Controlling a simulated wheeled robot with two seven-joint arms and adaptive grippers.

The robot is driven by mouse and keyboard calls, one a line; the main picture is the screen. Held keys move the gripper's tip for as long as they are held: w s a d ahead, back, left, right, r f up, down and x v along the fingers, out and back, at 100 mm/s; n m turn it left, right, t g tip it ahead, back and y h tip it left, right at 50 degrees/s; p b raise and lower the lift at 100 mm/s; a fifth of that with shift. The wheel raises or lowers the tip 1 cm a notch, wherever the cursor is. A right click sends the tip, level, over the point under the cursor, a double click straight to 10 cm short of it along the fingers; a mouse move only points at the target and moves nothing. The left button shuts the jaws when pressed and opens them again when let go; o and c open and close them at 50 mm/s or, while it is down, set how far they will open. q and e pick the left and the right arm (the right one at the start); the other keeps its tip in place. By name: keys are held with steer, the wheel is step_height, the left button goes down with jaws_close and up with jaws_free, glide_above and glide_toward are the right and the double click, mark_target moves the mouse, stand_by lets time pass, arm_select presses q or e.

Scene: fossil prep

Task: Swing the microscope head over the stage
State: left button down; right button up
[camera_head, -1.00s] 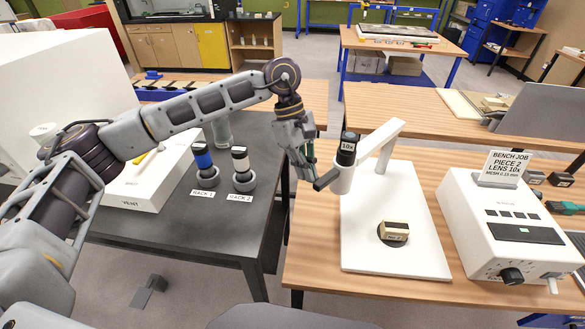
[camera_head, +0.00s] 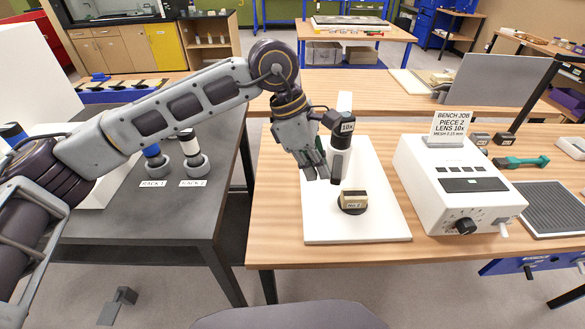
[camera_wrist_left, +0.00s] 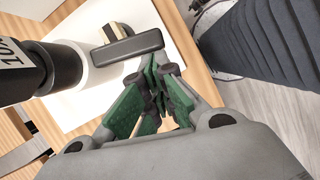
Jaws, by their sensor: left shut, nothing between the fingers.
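The microscope has a white base board (camera_head: 385,222), a pale arm (camera_head: 344,103) and a head with a black 10x lens (camera_head: 341,143). The head hangs over the board, just behind and slightly left of a small tan block (camera_head: 353,199) on the dark round stage. My left gripper (camera_head: 318,172) points down close against the head's left side, shut and empty. In the left wrist view the green-padded fingers (camera_wrist_left: 158,100) lie near a black bar (camera_wrist_left: 127,48) on the head; contact is unclear. The lens (camera_wrist_left: 58,66) shows at left. My right gripper is out of view.
A white control box (camera_head: 455,185) with a sign (camera_head: 453,128) stands right of the board. A dark bench (camera_head: 190,215) at left holds lens racks (camera_head: 193,165), with a gap between benches. Bare wood lies before the board.

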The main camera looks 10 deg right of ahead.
arm_select(q)
steer(key=s+d+n+b, duration=0.1)
steer(key=s+d+b, duration=0.1)
steer(key=d, duration=0.7)
steer(key=shift+s+n+t, duration=0.3)
steer(key=shift+s, duration=0.3)
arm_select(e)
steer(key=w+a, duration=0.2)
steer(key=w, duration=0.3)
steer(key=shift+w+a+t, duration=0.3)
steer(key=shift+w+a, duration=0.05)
arm_select(q)
steer(key=shift+d, duration=0.15)
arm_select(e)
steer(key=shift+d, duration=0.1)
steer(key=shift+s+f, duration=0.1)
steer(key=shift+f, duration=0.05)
